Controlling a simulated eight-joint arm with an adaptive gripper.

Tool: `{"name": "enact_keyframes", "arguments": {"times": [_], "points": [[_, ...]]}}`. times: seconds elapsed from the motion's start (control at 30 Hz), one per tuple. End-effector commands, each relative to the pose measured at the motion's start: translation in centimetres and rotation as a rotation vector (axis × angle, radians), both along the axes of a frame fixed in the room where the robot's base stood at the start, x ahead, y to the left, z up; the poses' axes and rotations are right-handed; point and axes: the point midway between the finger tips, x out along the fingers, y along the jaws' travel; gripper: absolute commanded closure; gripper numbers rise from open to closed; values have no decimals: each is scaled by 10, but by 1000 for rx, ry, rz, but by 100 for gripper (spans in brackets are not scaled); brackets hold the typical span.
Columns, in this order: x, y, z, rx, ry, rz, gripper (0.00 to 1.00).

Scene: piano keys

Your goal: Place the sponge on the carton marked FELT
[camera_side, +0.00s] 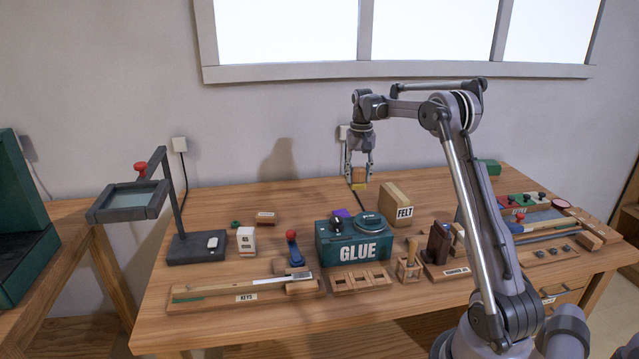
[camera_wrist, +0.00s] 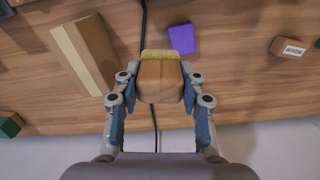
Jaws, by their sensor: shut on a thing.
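My gripper (camera_side: 359,181) points down and is shut on a wooden block with a yellow, bristle-like lower edge, like a brush (camera_side: 358,174). It holds this brush above the table's back part; the brush also shows between the fingers in the wrist view (camera_wrist: 160,80). The tan carton marked FELT (camera_side: 397,203) stands on the table, to the right of and below my gripper in the side view, and at the left in the wrist view (camera_wrist: 85,52). A flat purple block (camera_wrist: 182,39), possibly the sponge, lies on the table, partly hidden behind the GLUE box in the side view (camera_side: 341,213).
The green GLUE box (camera_side: 352,241) stands in front of the purple block. A small labelled wooden block (camera_side: 265,218) lies to the left. A dark stand (camera_side: 197,248) is at the table's left. A dark cable (camera_wrist: 144,22) crosses the table between carton and purple block.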

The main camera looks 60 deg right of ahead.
Motion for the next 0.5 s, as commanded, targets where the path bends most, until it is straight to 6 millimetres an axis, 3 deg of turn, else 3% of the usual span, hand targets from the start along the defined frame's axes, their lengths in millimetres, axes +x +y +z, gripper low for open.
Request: {"name": "enact_keyframes", "arguments": {"times": [0.03, 0.2, 0.3, 0.5], "points": [[-13, -19, 7, 0, 0, 9, 90], [-50, -66, 29, 0, 0, 73, 90], [-69, -85, 39, 0, 0, 102, 90], [-89, -103, 46, 0, 0, 136, 90]]}}
